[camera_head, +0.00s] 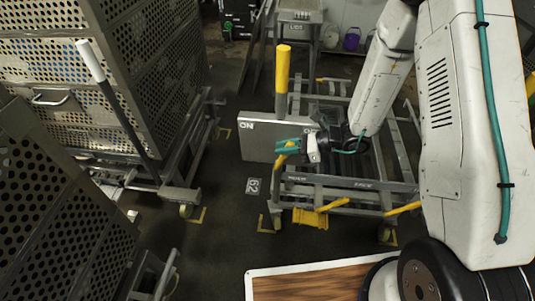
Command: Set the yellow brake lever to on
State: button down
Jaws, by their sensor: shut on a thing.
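A tall yellow-handled lever (282,68) stands upright on a grey shaft by the trolley. A grey plate (262,146) marked ON stands at the shaft's lower part. My gripper (289,148), with teal fingers, is in front of the plate's right part. It is shut on a short yellow lever piece (281,158) that slopes down to the left below the fingers. The fingers hide part of this piece. I cannot tell whether it joins the tall lever. The grey trolley frame (350,184) lies below and to the right.
A perforated cart (150,70) with a white-handled lever (90,60) stands left. Another perforated basket (60,210) is at lower left. A yellow pedal (310,217) is on the trolley's front. A wooden board (310,284) is in front. Dark floor lies between the carts.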

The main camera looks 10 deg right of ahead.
dwell(0.3)
jog(key=c, duration=1.4)
grip_release()
jog(key=v, duration=0.7)
jog(key=shift+d+r, duration=0.25)
jog(key=shift+d, duration=0.05)
jog(key=shift+c, duration=0.3)
